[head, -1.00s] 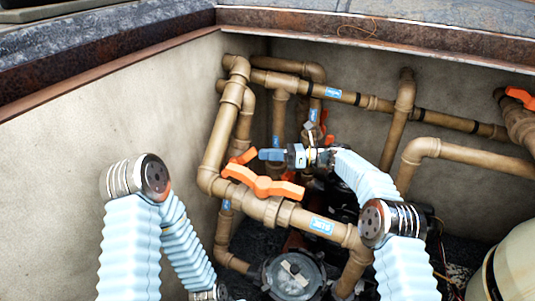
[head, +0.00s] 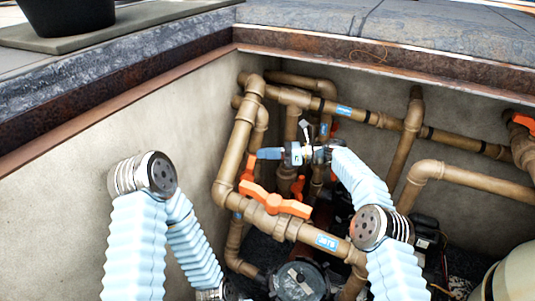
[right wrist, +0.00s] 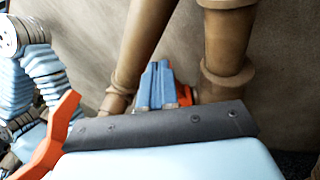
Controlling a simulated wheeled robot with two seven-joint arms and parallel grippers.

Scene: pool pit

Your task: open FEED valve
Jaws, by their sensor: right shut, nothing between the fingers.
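Several orange valve handles sit on tan pipes; I cannot read which label says FEED. The largest handle (head: 274,201) is on the front pipe, along the pipe's run. A second orange handle (head: 248,167) shows partly behind the upright pipe, and a third (head: 298,187) is lower behind. My right gripper (head: 262,153) is shut and empty, its blue fingers pointing left above the large handle, apart from it in the picture. In the right wrist view its fingers (right wrist: 157,85) are together, with an orange part (right wrist: 184,94) just behind; contact is unclear. My left gripper is out of view.
Upright and crossing pipes (head: 240,130) crowd the pit corner around my right gripper. A dark round pump lid (head: 298,281) lies below. Concrete walls (head: 60,190) close the left and back. Another orange handle (head: 523,122) is at far right.

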